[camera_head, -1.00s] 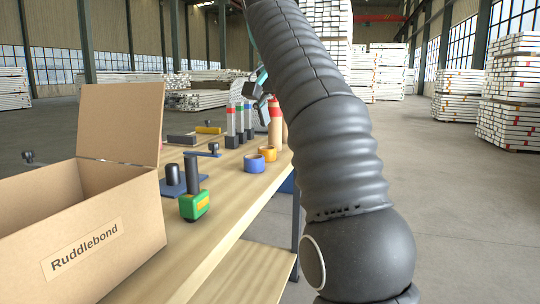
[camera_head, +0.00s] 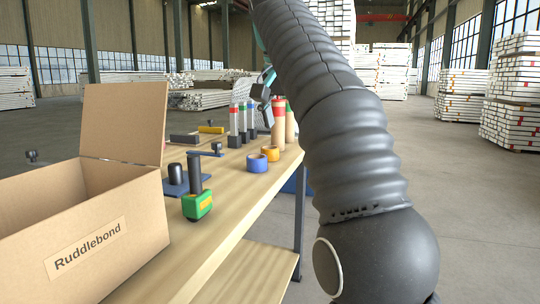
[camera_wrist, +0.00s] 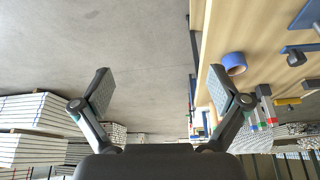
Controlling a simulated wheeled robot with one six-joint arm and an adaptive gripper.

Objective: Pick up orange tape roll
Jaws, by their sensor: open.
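The orange tape roll (camera_head: 270,153) lies on the wooden table near its right edge, just behind the blue tape roll (camera_head: 257,163).
A cardboard box (camera_head: 88,244) with a raised flap stands at the left front. A green tape measure (camera_head: 197,206) and a blue-based clamp (camera_head: 180,186) stand near it. Tall red- and green-capped tubes (camera_head: 278,125) stand behind the rolls. The floor right of the table is clear.

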